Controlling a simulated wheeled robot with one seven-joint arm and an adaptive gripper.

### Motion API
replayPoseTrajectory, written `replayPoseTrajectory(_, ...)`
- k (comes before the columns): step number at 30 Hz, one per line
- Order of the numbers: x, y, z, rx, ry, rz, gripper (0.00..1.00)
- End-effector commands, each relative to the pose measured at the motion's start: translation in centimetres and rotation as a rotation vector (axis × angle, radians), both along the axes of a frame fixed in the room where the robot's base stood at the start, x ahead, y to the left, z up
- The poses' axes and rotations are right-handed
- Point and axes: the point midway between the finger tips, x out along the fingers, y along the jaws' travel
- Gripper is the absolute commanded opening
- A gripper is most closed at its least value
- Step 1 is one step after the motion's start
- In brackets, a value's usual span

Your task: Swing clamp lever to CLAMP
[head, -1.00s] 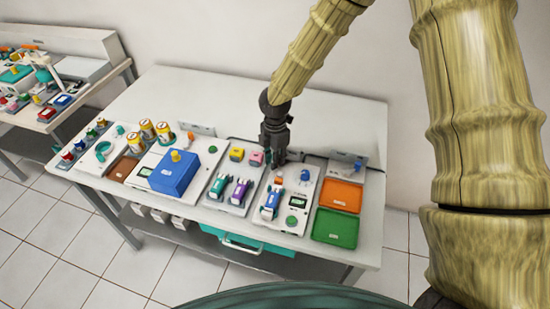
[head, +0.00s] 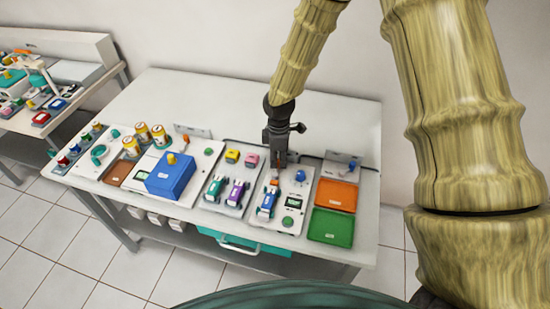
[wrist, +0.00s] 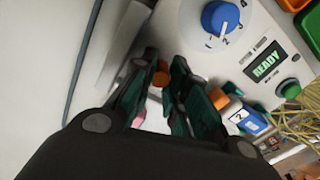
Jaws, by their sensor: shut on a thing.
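The test panel (head: 290,225) on the table has a blue dial (head: 300,175), a READY display (wrist: 265,66), a green button (wrist: 289,88) and a blue cartridge-like piece (head: 267,203). My gripper (head: 278,166) is down at the panel's back left part. In the wrist view its dark green fingers (wrist: 168,88) are closed in around a small orange knob (wrist: 161,77), which looks like the lever's tip. The lever's arm and any CLAMP label are hidden by the fingers. A second orange part (wrist: 220,98) shows right of the fingers.
Orange (head: 337,195) and green (head: 331,227) trays lie to the right. Teal and purple pieces (head: 237,192), yellow and pink blocks, and a blue box (head: 171,177) stand to the left. The table's back strip is clear.

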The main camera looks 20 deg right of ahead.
Motion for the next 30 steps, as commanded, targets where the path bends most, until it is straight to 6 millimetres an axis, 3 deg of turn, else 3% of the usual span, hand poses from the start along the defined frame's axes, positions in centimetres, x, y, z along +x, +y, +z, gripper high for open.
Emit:
replayPoseTrajectory(15, -1.1, -1.3, 0.1, -0.001, -0.002, -0.431, 0.0)
replayPoseTrajectory(30, -1.7, -1.6, 0.1, 0.0, -0.003, -0.589, 0.0)
